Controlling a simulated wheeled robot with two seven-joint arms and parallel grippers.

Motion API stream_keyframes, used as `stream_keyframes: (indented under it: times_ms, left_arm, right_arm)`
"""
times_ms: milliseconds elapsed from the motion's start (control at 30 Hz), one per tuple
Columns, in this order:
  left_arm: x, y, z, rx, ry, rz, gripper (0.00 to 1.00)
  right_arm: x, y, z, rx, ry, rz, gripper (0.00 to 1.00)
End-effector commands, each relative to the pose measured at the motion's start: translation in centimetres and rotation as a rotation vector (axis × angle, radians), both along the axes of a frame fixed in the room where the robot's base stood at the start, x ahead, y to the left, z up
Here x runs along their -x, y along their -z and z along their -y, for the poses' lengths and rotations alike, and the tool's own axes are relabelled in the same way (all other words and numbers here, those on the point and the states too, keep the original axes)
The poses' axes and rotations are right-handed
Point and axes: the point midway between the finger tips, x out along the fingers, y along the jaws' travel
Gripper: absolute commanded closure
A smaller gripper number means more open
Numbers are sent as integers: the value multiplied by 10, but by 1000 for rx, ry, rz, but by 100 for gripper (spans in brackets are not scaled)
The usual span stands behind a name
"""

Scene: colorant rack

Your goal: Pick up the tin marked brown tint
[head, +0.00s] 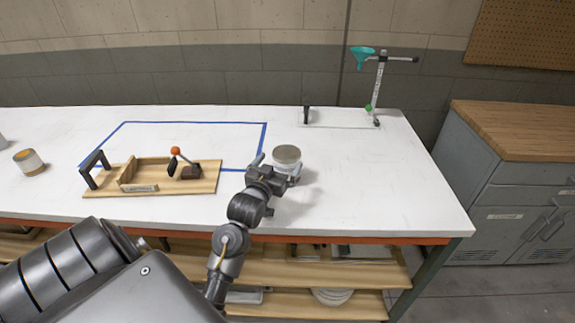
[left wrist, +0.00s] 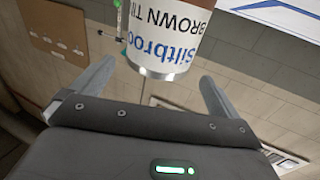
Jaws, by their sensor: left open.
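The tin marked brown tint (head: 287,155) stands on the white table right of centre, with a grey lid. In the left wrist view the tin (left wrist: 172,38) appears upside down, with a brown band and a white label reading "Siltbroo…" and "BROWN TI…"; the rest is cut off. My left gripper (head: 278,165) is at the near side of the tin, fingers pointing towards it. In the left wrist view the fingers of my left gripper (left wrist: 157,74) are spread wide, with the tin ahead between them and a gap to each side. My right gripper is not in view.
A wooden jig (head: 150,188) with an orange-knobbed lever stands left of the gripper. Blue tape (head: 195,122) outlines an area behind it. Another tin (head: 29,162) is at far left. A stand with a teal funnel (head: 362,57) is at back right. The table right of the tin is clear.

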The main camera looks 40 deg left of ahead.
Motion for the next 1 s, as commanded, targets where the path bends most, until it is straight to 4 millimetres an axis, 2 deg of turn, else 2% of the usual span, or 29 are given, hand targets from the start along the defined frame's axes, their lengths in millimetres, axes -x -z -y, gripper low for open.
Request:
stream_keyframes:
  times_ms: [200, 333, 633, 933, 1000]
  left_arm:
    - [-10, 0, -4, -1, -2, -1, 0]
    - [-16, -2, -5, 1, -2, 0, 0]
    - [-56, -1, -15, 1, -3, 0, 0]
    - [-60, 1, -16, 0, -3, -1, 0]
    - [-60, 1, -16, 0, -2, -1, 9]
  right_arm:
    - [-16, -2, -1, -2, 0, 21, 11]
    - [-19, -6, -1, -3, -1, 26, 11]
    - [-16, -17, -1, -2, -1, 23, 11]
    - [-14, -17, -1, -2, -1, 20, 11]
    - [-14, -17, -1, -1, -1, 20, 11]
